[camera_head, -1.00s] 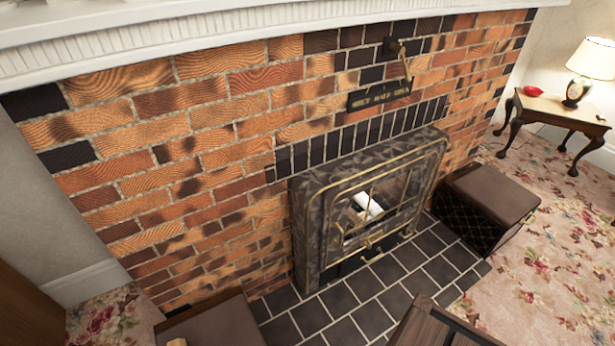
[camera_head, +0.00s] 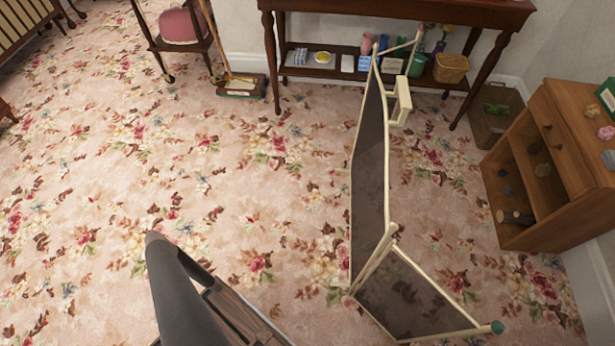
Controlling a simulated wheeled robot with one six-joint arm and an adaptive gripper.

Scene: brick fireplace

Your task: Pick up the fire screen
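A folding fire screen (camera_head: 371,160) with dark mesh panels and a cream frame stands upright on the floral carpet, right of the middle. One long panel runs away from me. A shorter panel (camera_head: 415,298) angles toward the bottom right, with a small teal knob at its outer corner. A cream bracket-like part (camera_head: 401,100) shows at the right side of its far end. A dark grey link, seemingly of my own arm, shows at the bottom left of the screen, apart from it in the picture. My gripper is not in view.
A dark wooden console table (camera_head: 400,12) with a loaded lower shelf stands behind the screen. A wooden cabinet (camera_head: 540,170) is at the right, with a wicker basket (camera_head: 493,110) beside it. The left carpet is open.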

